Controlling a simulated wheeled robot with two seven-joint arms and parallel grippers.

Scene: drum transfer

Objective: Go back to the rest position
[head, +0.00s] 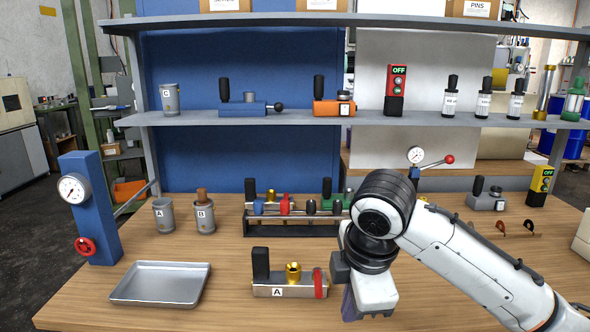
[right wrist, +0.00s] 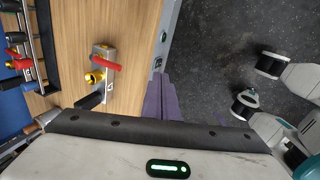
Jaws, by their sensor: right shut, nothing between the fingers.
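My right arm reaches in from the right in the head view. Its gripper (head: 350,306) points down over the front of the wooden table (head: 215,245), right of the fixture marked A. In the right wrist view the purple fingers (right wrist: 160,97) lie together, shut and empty, near the table's front edge. The fixture marked A (head: 288,288) has a black handle, a brass fitting and a red lever; it also shows in the right wrist view (right wrist: 105,66), apart from the fingers.
An empty metal tray (head: 160,284) lies at the front left. Cups marked A (head: 163,216) and B (head: 205,215) stand behind it. A blue gauge post (head: 90,215) is at far left. A shelf (head: 300,119) crosses above.

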